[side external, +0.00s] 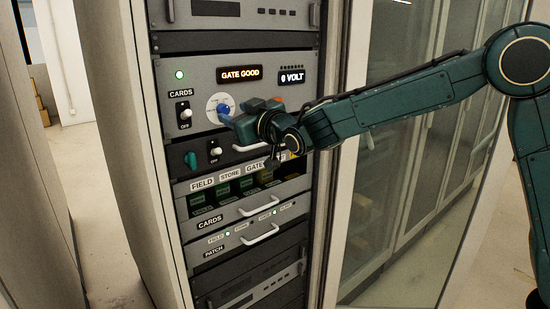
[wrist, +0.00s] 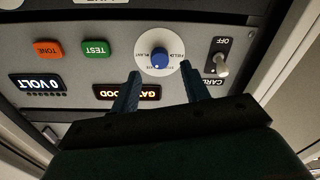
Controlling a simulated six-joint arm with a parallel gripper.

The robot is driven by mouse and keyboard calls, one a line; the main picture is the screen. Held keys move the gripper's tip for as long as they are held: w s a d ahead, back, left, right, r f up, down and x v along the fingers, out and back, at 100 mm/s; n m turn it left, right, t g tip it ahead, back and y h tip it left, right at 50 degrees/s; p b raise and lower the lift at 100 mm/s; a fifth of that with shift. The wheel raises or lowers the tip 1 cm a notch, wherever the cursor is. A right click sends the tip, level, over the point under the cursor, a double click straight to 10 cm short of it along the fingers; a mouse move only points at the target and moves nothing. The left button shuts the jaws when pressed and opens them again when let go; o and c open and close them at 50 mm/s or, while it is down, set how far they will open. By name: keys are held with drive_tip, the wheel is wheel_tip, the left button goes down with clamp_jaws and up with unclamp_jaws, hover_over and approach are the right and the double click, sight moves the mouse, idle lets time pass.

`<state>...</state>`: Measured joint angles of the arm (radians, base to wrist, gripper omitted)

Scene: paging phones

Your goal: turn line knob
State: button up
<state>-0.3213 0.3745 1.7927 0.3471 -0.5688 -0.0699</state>
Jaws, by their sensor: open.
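The line knob is a small blue knob on a round white dial (wrist: 172,68) with lettering around it. The blue knob (wrist: 160,57) shows near the upper middle of the wrist view, and the knob also shows in the side view (side external: 223,109). My gripper (wrist: 159,72) is open, with one finger on each side below the knob in the wrist view. The fingers look apart from the knob, with nothing between them. In the side view my gripper (side external: 232,118) is right at the dial and hides part of its lower right.
The panel has a lit GATE GOOD display (side external: 240,74), a 0 VOLT display (side external: 291,78) and a CARDS toggle switch (wrist: 222,62). A green TEST button (wrist: 96,47) and orange TONE button (wrist: 48,49) are beside the dial. Drawers with white handles (side external: 260,206) sit below.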

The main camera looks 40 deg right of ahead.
sight(225, 110)
drive_tip(key=shift+w, duration=1.8)
drive_tip(key=c, duration=1)
drive_tip(key=shift+n, duration=0.4)
drive_tip(key=n, duration=1)
drive_tip(key=shift+a+n, duration=0.1)
drive_tip(key=shift+n, duration=0.3)
